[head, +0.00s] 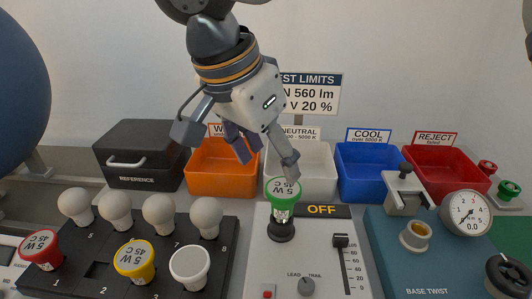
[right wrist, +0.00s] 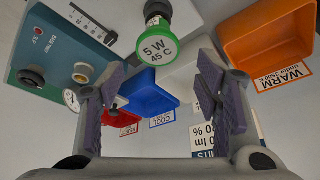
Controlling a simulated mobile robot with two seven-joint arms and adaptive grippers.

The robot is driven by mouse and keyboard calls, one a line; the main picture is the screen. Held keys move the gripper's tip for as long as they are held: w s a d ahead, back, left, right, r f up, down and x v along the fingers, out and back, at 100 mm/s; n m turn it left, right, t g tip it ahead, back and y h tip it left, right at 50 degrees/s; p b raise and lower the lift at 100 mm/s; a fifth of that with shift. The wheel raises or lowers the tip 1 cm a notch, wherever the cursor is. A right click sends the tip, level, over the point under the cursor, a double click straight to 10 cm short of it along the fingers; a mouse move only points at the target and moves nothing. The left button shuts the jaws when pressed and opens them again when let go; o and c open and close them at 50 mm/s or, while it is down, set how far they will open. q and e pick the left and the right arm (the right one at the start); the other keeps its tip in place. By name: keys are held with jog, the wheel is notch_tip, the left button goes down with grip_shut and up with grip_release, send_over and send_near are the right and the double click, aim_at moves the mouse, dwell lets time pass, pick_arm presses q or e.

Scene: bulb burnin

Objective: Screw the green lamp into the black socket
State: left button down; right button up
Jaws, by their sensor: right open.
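The green lamp (head: 283,192), marked 5 W, stands upright at the black socket (head: 281,231) on the white test panel. Its pale lower part shows above the socket; I cannot tell how deep it sits. My right gripper (head: 265,158) is open and empty, tilted, just above and slightly left of the lamp. In the right wrist view the green lamp (right wrist: 155,46) shows between and beyond the two spread fingers (right wrist: 160,78), apart from both. My left gripper is not in view.
A black rack (head: 205,262) with white bulbs and red, yellow and white lamps stands at left. Orange (head: 222,180), white, blue (head: 365,178) and red (head: 445,177) bins line the back. A slider (head: 341,242) is right of the socket. A blue base-twist fixture (head: 425,270) stands at right.

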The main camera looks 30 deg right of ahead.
aim_at(287, 198)
jog(key=x, duration=1.2)
jog(key=shift+s+d+f, duration=0.1)
jog(key=shift+d, duration=0.15)
jog(key=c, duration=1.1)
jog(key=shift+c, duration=0.3)
